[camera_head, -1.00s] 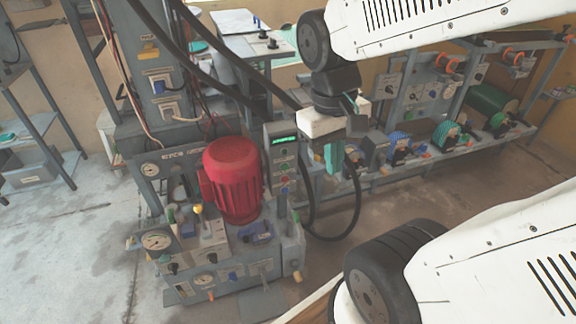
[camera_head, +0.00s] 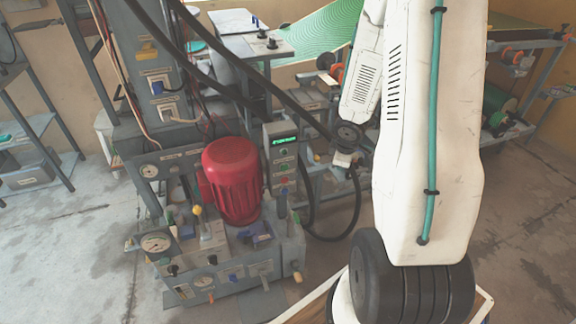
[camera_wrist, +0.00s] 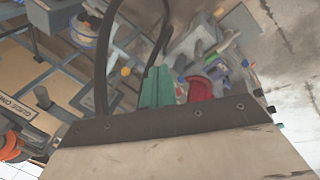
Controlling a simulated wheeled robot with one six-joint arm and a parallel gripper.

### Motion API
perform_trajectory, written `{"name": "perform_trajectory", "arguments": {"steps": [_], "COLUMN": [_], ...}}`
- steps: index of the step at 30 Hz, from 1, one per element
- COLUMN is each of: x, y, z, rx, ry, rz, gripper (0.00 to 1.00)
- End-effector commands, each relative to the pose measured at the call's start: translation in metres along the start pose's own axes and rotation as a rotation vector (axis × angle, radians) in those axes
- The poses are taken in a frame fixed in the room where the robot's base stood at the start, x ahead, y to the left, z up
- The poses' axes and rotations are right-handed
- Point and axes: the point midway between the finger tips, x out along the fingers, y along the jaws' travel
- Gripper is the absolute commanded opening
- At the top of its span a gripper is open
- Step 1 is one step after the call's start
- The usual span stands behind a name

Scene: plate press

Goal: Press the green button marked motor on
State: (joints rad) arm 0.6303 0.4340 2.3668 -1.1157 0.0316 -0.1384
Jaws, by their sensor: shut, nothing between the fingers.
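The grey control box (camera_head: 284,165) with a lit green display (camera_head: 284,141) stands upright just right of the red motor (camera_head: 233,180). A column of small buttons runs down its face, and a green one (camera_head: 284,153) seems to sit below the display. Their labels are too small to read. My gripper (camera_wrist: 157,86) shows two green fingers, shut and empty, in the wrist view. In the head view, the end of my arm is right of the box and apart from it; its fingers are hard to make out there. The button cannot be made out in the wrist view.
Black hoses (camera_head: 356,200) loop down right of the box, close to my wrist. The press base (camera_head: 225,265) carries gauges, levers and knobs. A grey shelf (camera_head: 38,140) stands at far left. Bare floor (camera_head: 80,250) lies at the left front.

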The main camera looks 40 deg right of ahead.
Motion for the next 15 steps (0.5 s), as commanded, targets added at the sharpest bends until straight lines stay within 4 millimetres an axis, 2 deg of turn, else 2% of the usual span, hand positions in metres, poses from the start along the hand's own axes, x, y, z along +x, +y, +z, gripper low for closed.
{"name": "perform_trajectory", "arguments": {"steps": [1, 3, 5, 9, 15], "x": [0.018, 0.03, 0.033, 0.021, 0.009], "y": [-0.004, -0.008, -0.013, -0.017, -0.024], "z": [-0.007, -0.025, -0.043, -0.078, -0.098], "rx": [-0.064, -0.162, -0.241, -0.383, -0.449], "ry": [0.074, 0.187, 0.282, 0.46, 0.572], "rz": [-0.017, -0.024, -0.028, -0.017, -0.011], "gripper": [0.0, 0.0, 0.0, 0.0, 0.0]}}
